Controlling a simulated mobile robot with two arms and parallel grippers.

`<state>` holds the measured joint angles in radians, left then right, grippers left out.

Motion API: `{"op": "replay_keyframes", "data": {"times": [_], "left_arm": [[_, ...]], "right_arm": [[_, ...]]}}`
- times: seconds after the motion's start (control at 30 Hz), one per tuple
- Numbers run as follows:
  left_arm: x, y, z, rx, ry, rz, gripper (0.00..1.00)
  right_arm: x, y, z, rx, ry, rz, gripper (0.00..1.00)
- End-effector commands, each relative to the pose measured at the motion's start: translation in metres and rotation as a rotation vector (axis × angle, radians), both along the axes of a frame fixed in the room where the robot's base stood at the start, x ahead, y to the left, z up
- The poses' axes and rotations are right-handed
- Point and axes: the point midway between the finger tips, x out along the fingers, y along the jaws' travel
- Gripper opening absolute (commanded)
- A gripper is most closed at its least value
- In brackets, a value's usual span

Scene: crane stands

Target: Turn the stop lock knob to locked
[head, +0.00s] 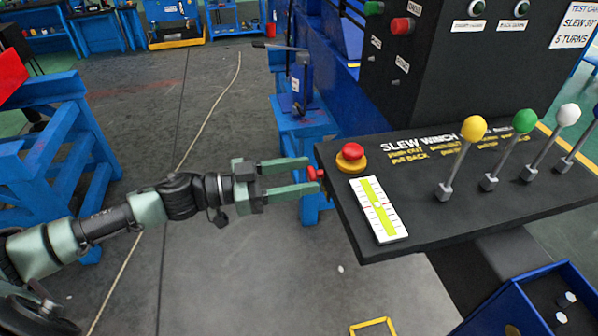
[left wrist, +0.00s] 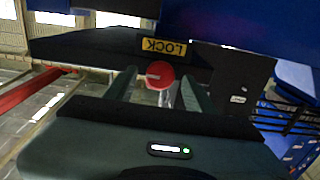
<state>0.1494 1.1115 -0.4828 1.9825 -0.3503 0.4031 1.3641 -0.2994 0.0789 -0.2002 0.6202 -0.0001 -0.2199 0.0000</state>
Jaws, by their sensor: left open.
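The stop lock knob (head: 314,173) is a small red knob on the left side of the black control console (head: 420,235). In the left wrist view the red knob (left wrist: 160,75) shows a pale line running sideways on its face, below a yellow LOCK label (left wrist: 164,46) that appears upside down. My left gripper (head: 300,175) is open and points at the knob, with its two fingers on either side of it. I cannot tell whether the fingers touch it. My right gripper is not in view.
On the console top are a red mushroom button (head: 352,152) on a yellow base, a white and yellow-green gauge (head: 379,208) and several ball-topped levers. A blue stand (head: 302,120) is behind the gripper. The floor (head: 220,270) below the arm looks clear.

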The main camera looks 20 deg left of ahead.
Motion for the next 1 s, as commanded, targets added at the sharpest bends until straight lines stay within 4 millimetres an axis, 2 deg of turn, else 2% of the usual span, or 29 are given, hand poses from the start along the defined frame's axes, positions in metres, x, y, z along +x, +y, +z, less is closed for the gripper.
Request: {"op": "replay_keyframes", "data": {"times": [0.2,0.27,0.4,0.73,1.0], "left_arm": [[0.0002,-0.0001,-0.0004,0.0,0.0,0.0,0.54],[0.0002,-0.0001,-0.0004,0.0,0.0,0.0,0.4],[0.0001,0.0,-0.0003,0.0,0.0,0.0,0.01],[0.0001,0.0001,-0.0002,0.02,-0.03,0.0,0.0],[-0.0004,-0.0003,-0.0005,0.109,-0.161,0.001,0.0]], "right_arm": [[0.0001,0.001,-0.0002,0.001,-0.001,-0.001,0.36],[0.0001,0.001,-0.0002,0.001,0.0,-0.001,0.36],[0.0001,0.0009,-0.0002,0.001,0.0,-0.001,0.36],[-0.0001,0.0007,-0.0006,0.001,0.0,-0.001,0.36],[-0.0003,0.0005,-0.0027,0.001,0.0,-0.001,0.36]]}}
